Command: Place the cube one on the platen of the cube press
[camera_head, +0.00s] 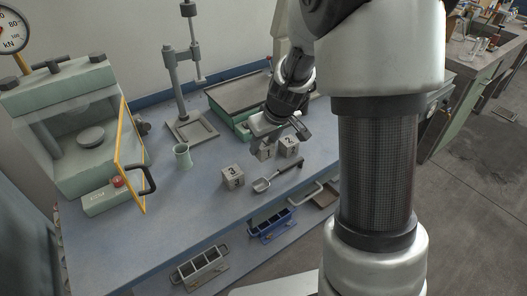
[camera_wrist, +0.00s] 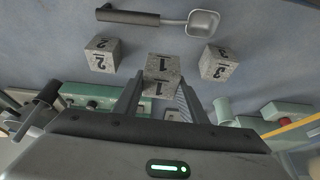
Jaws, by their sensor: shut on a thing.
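Cube one (camera_head: 266,152) is a grey concrete cube marked 1. In the wrist view, cube one (camera_wrist: 162,72) sits between the two fingers of my gripper (camera_wrist: 160,88), which is shut on it. In the head view my gripper (camera_head: 267,141) is above the middle of the bench; I cannot tell whether the cube is clear of the bench top. The cube press (camera_head: 60,100) stands at the left, a green frame with its yellow-edged guard (camera_head: 131,160) swung out to the side. Its round grey platen (camera_head: 90,137) shows inside, bare.
Moulds (camera_head: 272,225) sit below.

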